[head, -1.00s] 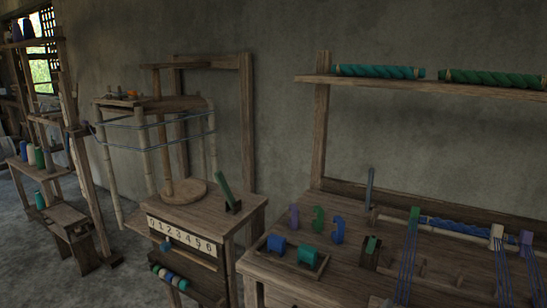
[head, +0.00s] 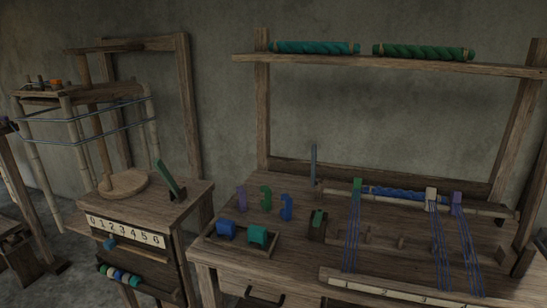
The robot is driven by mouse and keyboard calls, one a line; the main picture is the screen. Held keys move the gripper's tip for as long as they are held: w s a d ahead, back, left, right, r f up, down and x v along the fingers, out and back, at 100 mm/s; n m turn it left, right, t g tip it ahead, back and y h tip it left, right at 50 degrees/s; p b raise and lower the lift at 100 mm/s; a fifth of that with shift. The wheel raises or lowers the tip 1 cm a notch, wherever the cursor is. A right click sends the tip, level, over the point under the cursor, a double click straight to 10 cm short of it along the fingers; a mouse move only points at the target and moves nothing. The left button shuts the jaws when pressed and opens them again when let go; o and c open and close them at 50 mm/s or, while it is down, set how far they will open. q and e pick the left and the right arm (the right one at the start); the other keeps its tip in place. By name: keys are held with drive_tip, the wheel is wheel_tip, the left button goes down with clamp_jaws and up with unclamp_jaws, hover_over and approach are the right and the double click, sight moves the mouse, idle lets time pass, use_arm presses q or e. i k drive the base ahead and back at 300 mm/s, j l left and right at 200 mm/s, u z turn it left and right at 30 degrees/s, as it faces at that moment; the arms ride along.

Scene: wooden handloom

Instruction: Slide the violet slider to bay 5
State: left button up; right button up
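The violet slider (head: 456,199) sits at the right part of the pale rail (head: 485,208) on the loom table, with blue threads running down from it toward the front. A cream slider (head: 431,196) is close on its left, and a green slider (head: 357,188) is farther left; both also have blue threads. A pale strip (head: 400,290) runs along the front of the table; its marks are too small to read, and I cannot tell which bay is 5. Neither of my grippers is in view.
Violet, green and blue numeral-shaped pieces, including the violet one (head: 241,198), stand behind a tray (head: 212,240) with blue and teal blocks. Green rolls (head: 315,47) lie on the shelf above.

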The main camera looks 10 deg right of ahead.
sight(456, 196)
drive_tip(key=z, duration=1.5)
